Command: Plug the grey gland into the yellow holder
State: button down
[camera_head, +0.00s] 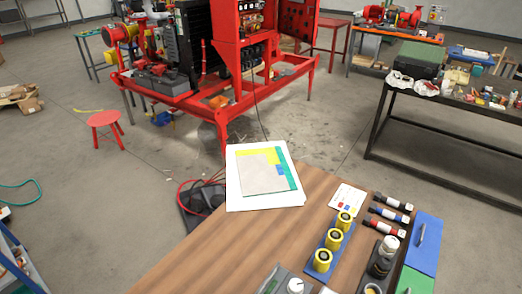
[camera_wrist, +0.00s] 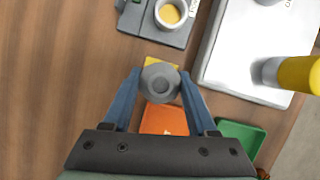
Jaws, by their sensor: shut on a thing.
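In the wrist view my gripper (camera_wrist: 160,88) has its two blue fingers closed on a grey gland (camera_wrist: 160,80), round with a dark centre. The gland is above the wooden bench; a yellow patch (camera_wrist: 162,62) shows just behind it, partly hidden. A yellow cylinder with a grey end (camera_wrist: 300,74) lies at the right edge. In the head view several yellow round pieces with dark tops, such as a yellow holder (camera_head: 334,239), stand in a row on a blue strip. I cannot tell which yellow piece is the task's holder. My gripper is out of the head view.
In the wrist view a grey block with a cup (camera_wrist: 171,14) is at the top, a white board (camera_wrist: 225,60) at the right, and an orange tray (camera_wrist: 163,120) and green tray (camera_wrist: 240,138) below. The bench's left part (camera_head: 215,255) is clear in the head view.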

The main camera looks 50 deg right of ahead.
jog(key=shift+f+b, duration=0.75)
jog(key=shift+f, duration=1.05)
jog(key=shift+c, duration=0.6)
grip_release()
jog(key=shift+r, duration=0.15)
jog(key=v, duration=1.2)
jog(key=shift+a+r+p, duration=0.2)
jog(key=shift+r+p, duration=0.15)
jog(key=shift+s, duration=0.1)
